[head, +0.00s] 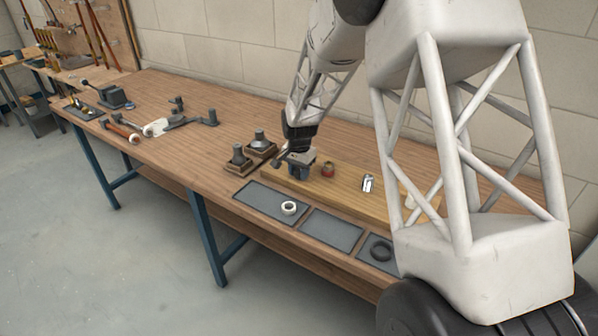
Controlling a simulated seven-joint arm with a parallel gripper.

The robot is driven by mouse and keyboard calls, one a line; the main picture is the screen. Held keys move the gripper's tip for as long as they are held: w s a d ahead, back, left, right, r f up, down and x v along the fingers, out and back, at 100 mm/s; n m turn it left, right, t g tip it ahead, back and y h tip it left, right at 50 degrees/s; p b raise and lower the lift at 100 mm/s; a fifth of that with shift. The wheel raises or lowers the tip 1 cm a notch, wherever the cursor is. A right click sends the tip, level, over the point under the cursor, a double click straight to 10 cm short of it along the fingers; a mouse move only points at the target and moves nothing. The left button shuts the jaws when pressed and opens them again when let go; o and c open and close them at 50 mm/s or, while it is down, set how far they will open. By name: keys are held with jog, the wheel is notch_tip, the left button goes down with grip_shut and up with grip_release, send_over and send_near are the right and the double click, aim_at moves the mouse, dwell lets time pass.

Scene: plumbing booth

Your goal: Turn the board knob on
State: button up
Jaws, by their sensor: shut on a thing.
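The wooden board (345,192) lies on the workbench in the head view, partly hidden on its right by my arm. My gripper (299,172) points down at the board's left end, low over its surface. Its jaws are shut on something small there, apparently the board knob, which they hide. I cannot tell how far the knob is turned. A small red and brass fitting (328,170) stands on the board just right of my gripper, apart from it. A shiny metal piece (368,183) stands further right on the board.
Dark posts on wooden blocks (240,158) stand close left of my gripper. Dark mats lie along the bench's front edge, with a white ring (289,208) and a black ring (381,250). Tools and fittings lie further left. The back of the bench (235,105) is clear.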

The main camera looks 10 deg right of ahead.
aim_at(299, 170)
dwell(0.3)
jog(key=o, duration=0.9)
jog(key=shift+r, duration=0.15)
jog(key=shift+r, duration=3.8)
jog(key=shift+s+r, duration=0.1)
